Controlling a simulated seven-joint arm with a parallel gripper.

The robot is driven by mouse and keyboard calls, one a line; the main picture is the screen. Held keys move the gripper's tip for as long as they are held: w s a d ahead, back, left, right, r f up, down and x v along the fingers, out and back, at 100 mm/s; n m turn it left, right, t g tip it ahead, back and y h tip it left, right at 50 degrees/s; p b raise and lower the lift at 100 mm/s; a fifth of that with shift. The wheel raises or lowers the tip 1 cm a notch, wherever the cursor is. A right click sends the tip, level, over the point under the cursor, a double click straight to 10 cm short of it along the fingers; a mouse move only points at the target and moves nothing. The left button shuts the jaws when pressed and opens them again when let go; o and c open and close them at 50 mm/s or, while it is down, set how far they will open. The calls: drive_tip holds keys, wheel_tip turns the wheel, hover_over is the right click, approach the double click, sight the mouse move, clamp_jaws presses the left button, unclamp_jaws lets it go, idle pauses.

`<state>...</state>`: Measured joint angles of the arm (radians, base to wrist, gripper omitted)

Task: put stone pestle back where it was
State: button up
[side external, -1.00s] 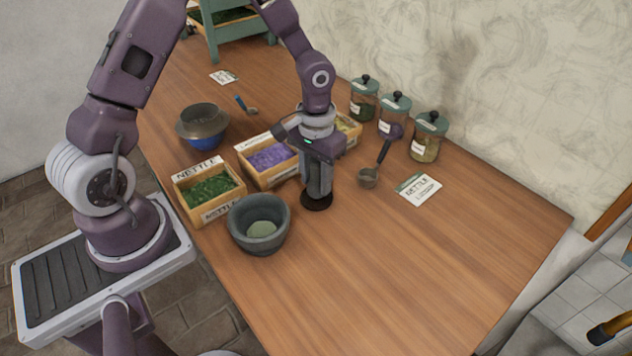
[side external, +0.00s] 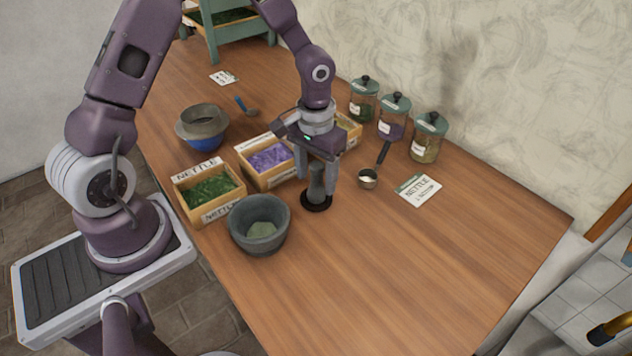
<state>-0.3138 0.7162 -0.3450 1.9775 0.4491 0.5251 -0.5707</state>
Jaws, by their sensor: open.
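The grey stone pestle (side external: 317,186) stands upright on a small dark round rest (side external: 317,207) on the table. My gripper (side external: 316,178) points down over it, its fingers apart on either side of the pestle. A gap shows between the fingers and the pestle's shaft. The top of the pestle is partly hidden by the gripper body. The stone mortar (side external: 244,236) stands to the left and nearer the camera, with some pale green matter inside.
Open boxes of green nettle (side external: 180,207) and purple flowers (side external: 250,178) stand left of my gripper, a third partly behind it. A metal scoop (side external: 368,180), a nettle card (side external: 418,189) and lidded jars (side external: 426,149) are to the right. The front right tabletop (side external: 420,270) is clear.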

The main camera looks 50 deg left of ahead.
wheel_tip(320, 180, up, 10)
drive_tip(key=s+d+r+m+t, duration=0.1)
drive_tip(key=s+r+t, duration=0.1)
drive_tip(key=s+r, duration=0.5)
drive_tip(key=s+d+r+m+t, duration=0.1)
drive_tip(key=s+r, duration=0.5)
drive_tip(key=s, duration=0.7)
drive_tip(key=d+t, duration=0.1)
drive_tip(key=t, duration=0.1)
drive_tip(key=shift+s+r+m+t, duration=0.3)
drive_tip(key=shift+s+r, duration=0.05)
drive_tip(key=shift+a, duration=0.1)
